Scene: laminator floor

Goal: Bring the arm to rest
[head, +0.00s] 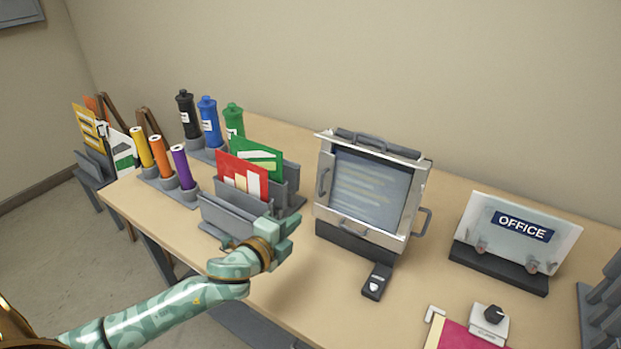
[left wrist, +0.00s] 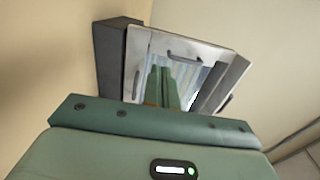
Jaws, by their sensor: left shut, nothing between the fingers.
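My left gripper (head: 285,230) is shut and empty. It is held above the front part of the desk, in front of the grey card holder and to the left of the laminator (head: 370,185). In the left wrist view the shut fingers (left wrist: 162,88) point toward the laminator (left wrist: 185,45), with a gap that I cannot judge. My left arm (head: 160,315) reaches in from the lower left. My right gripper is not in view.
The grey holder (head: 228,218) with red (head: 240,175) and green cards is close to my gripper. Coloured rolls (head: 160,157) and bottles (head: 208,122) stand behind it. The OFFICE sign (head: 515,232) stands at the right. A small black-and-grey device (head: 376,282) lies before the laminator.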

